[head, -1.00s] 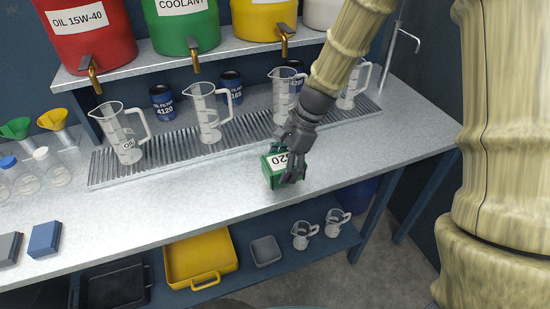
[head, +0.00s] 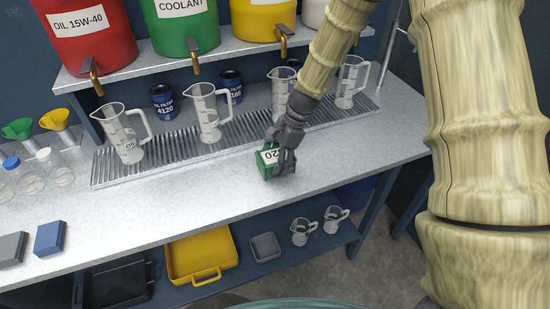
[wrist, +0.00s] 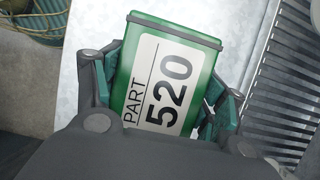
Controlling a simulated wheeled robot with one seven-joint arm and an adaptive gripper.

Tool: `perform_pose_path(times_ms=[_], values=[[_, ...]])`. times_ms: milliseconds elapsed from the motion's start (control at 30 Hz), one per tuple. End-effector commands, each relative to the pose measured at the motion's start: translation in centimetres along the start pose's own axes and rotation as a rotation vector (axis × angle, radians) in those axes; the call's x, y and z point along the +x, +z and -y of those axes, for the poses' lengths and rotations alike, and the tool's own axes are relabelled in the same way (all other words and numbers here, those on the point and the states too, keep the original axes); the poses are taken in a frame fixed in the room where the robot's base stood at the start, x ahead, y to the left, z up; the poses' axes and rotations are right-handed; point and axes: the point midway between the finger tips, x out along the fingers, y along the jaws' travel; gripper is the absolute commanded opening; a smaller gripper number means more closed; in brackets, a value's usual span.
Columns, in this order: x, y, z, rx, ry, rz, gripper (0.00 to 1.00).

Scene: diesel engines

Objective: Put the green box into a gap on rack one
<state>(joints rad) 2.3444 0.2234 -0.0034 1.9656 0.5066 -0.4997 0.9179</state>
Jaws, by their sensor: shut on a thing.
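The green box (head: 268,163) is in the head view, at the front edge of the grated strip on the workbench. It has a white label, which reads "PART 520" on the box in the wrist view (wrist: 170,75). My gripper (head: 283,160) is shut on the box, with its fingers on either side. The grip also shows in the wrist view (wrist: 165,100). I cannot tell whether the box touches the bench or is just above it. No rack marked one can be made out in these views.
Clear measuring jugs (head: 207,115) and blue oil filter cans (head: 163,101) stand along the metal grate (head: 170,151). Coloured drums with taps, such as the green coolant drum (head: 185,35), sit on the shelf above. A yellow tray (head: 202,255) lies below.

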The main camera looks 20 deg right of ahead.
Motion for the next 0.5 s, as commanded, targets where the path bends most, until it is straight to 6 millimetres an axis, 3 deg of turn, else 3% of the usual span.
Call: perform_pose_path(times_ms=[367, 400, 500], values=[[0.24, -0.09, 0.06, -0.001, -0.001, 0.0, 0.31], [0.28, -0.12, 0.04, -0.001, -0.001, -0.001, 0.75], [0.27, -0.12, 0.04, -0.001, -0.001, -0.001, 0.93]])
